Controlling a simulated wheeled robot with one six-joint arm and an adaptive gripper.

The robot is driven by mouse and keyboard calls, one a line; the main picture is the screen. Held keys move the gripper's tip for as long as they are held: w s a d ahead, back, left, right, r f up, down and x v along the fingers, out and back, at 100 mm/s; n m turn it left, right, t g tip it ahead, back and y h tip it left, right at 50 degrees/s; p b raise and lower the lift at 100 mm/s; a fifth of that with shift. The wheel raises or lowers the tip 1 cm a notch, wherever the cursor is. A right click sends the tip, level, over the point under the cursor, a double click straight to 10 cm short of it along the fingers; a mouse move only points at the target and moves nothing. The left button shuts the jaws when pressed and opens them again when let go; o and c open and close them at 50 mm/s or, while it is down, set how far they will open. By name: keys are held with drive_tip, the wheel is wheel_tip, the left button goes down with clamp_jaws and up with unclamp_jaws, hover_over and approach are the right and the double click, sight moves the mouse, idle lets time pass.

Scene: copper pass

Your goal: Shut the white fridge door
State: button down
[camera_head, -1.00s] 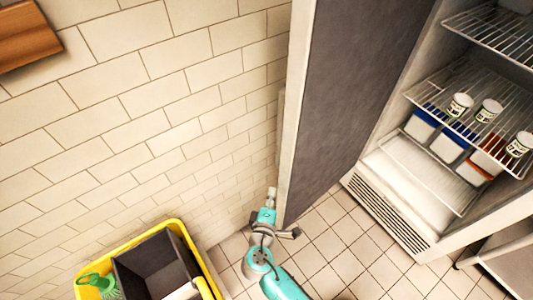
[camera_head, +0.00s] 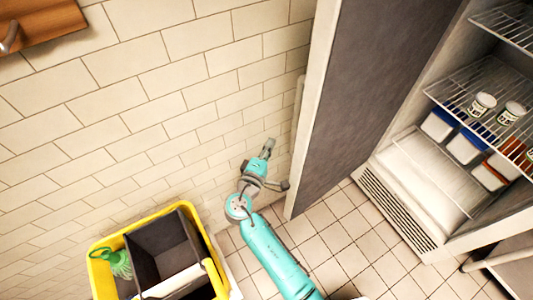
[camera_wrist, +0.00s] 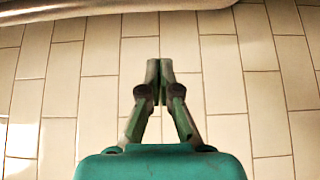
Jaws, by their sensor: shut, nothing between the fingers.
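The white fridge (camera_head: 410,205) stands open on the right in the head view, its wire shelves and contents showing. Its door (camera_head: 365,85) is swung wide, grey inner face towards the fridge and pale edge towards me. A long pale bar, likely the door handle (camera_head: 298,115), runs along the outer side near the wall. My gripper (camera_head: 270,143) is shut and empty, left of the door edge, between the door and the tiled wall, apart from the door in this view. In the wrist view my gripper (camera_wrist: 159,64) points at wall tiles, with a pale bar (camera_wrist: 110,8) across the top.
A yellow bucket (camera_head: 97,265) with a grey insert and a green brush (camera_head: 120,263) stands at the lower left by the wall. Tubs and jars (camera_head: 481,104) sit on the fridge shelves. Tiled floor (camera_head: 345,235) is clear before the fridge.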

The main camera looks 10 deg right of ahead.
drive_tip(key=shift+w+d, duration=0.2)
drive_tip(key=shift+d, duration=2.25)
drive_tip(key=shift+s, duration=0.15)
